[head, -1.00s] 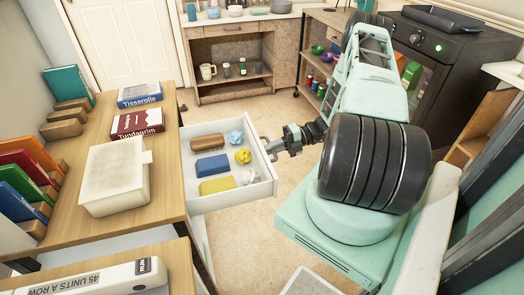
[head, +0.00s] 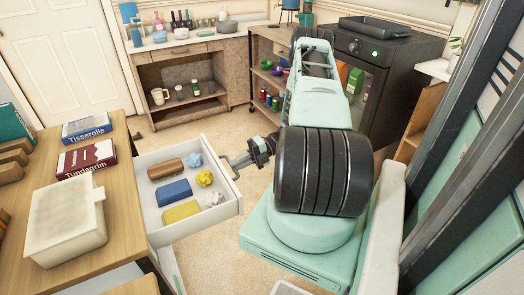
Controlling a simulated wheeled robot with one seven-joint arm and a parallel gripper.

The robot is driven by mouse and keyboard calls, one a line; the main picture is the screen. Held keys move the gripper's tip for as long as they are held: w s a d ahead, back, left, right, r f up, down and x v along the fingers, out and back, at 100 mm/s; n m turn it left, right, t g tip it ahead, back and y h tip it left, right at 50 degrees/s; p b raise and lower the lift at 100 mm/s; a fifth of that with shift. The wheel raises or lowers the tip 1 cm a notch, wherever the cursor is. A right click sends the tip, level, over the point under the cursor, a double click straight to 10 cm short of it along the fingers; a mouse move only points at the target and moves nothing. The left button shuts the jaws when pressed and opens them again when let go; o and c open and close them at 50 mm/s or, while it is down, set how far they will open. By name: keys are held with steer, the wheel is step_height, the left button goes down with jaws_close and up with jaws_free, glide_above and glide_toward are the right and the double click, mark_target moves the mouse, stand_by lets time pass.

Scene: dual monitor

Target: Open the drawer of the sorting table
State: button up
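The white drawer (head: 228,208) of the wooden sorting table (head: 122,215) is pulled out to the right. Inside it lie a brown block, a blue block, a yellow block, and crumpled blue, yellow and white balls. The drawer's grey handle (head: 232,171) is on its right front face. My gripper (head: 247,156) is at the handle, at the end of my arm. The fingers are small and dark here, and I cannot tell whether they are closed on the handle.
On the table are a pale lidded box (head: 65,225), a blue book (head: 87,127) and a red book (head: 87,158). A wooden counter with shelves (head: 192,60) stands behind, and a black oven (head: 395,75) stands at the back right. Bare floor lies between the drawer and the counter.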

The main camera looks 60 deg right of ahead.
steer(key=b+v, duration=0.1)
steer(key=v, duration=1.4)
